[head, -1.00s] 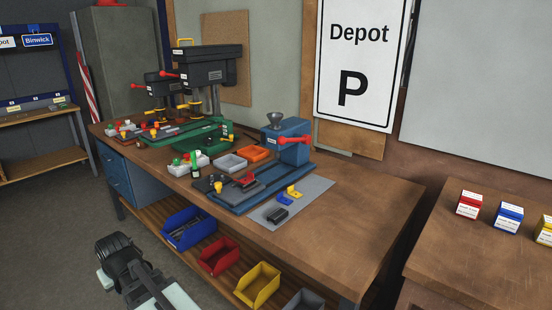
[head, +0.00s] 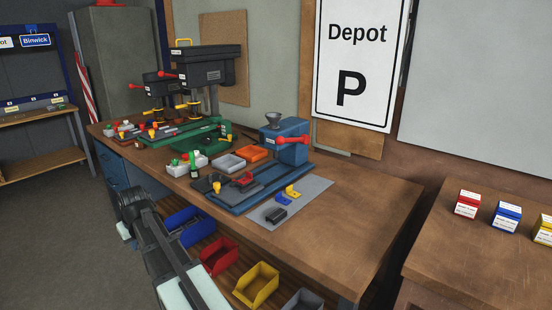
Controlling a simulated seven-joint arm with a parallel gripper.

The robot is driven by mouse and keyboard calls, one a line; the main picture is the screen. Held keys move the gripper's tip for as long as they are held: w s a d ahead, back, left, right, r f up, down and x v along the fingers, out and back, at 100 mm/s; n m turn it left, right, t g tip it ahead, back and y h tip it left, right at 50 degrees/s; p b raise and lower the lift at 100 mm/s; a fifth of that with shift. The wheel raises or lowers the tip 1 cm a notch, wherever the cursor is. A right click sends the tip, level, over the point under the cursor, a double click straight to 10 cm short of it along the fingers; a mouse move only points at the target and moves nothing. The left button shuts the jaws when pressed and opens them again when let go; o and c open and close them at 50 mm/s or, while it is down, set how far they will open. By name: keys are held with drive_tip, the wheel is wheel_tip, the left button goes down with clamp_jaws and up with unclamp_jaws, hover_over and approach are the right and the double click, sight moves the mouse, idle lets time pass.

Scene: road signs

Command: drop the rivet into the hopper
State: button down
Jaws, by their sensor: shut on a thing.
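The hopper (head: 273,120) is a small grey funnel, upright on top of a blue bench machine (head: 290,140) with a red handle. The machine stands on the workbench near the middle of the head view. Dark and pale links of my arm show at the lower left, in front of the bench edge, well apart from the hopper. I cannot make out my gripper's fingers. No rivet can be picked out in this view.
Two drill presses (head: 207,72) stand at the back left of the workbench (head: 370,208). Grey (head: 229,162) and orange (head: 252,153) trays sit left of the blue machine. A grey mat (head: 305,196) holds small parts. Red (head: 220,256) and yellow (head: 257,286) bins sit below. The bench's right end is clear.

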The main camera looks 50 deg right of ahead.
drive_tip(key=w+d+r, duration=0.3)
drive_tip(key=d+r, duration=0.2)
drive_tip(key=d, duration=0.6)
drive_tip(key=w+d+r, duration=0.2)
drive_tip(key=d+r, duration=0.4)
drive_tip(key=d, duration=0.5)
drive_tip(key=w+d+r, duration=0.3)
drive_tip(key=d+r, duration=0.2)
drive_tip(key=d, duration=0.6)
drive_tip(key=s+d+r, duration=0.3)
drive_tip(key=d+r, duration=0.4)
drive_tip(key=d, duration=0.4)
drive_tip(key=s+d+r, duration=0.4)
drive_tip(key=d+r, duration=0.2)
drive_tip(key=d, duration=0.5)
drive_tip(key=s+d+r, duration=0.3)
drive_tip(key=d+r, duration=0.4)
drive_tip(key=d, duration=0.3)
drive_tip(key=shift+d+f, duration=0.15)
drive_tip(key=shift+f, duration=1.45)
drive_tip(key=shift+d+f, duration=0.1)
drive_tip(key=shift+f, duration=1.5)
drive_tip(key=c, duration=1)
unclamp_jaws()
drive_tip(key=v, duration=1.4)
